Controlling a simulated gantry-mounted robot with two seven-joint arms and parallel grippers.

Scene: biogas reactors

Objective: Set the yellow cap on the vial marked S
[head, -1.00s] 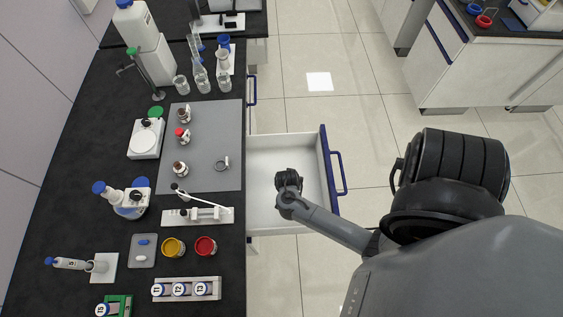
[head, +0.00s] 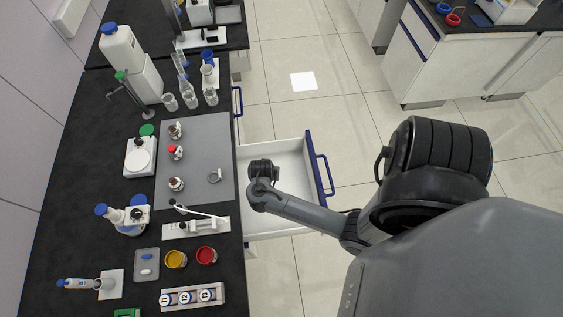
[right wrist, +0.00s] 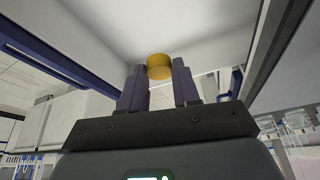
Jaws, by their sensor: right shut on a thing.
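The yellow cap (right wrist: 159,66) is held between the fingertips of my right gripper (right wrist: 159,84) in the right wrist view. In the head view my right gripper (head: 263,170) is above the open drawer, near the bench edge; the cap is not discernible there. Small brown vials stand in a column on the grey mat: one at the back (head: 175,130), a red-capped one (head: 176,152), and one nearer the front (head: 176,184). Their labels are too small to read, so I cannot tell which is marked S. My left gripper is not in view.
The white drawer (head: 310,178) is pulled out beside the bench. A clamp-like stand (head: 205,225), a yellow pot (head: 175,260), a red pot (head: 206,256) and a rack of vials (head: 192,296) stand in front of the mat (head: 208,140). The mat's right part is mostly clear.

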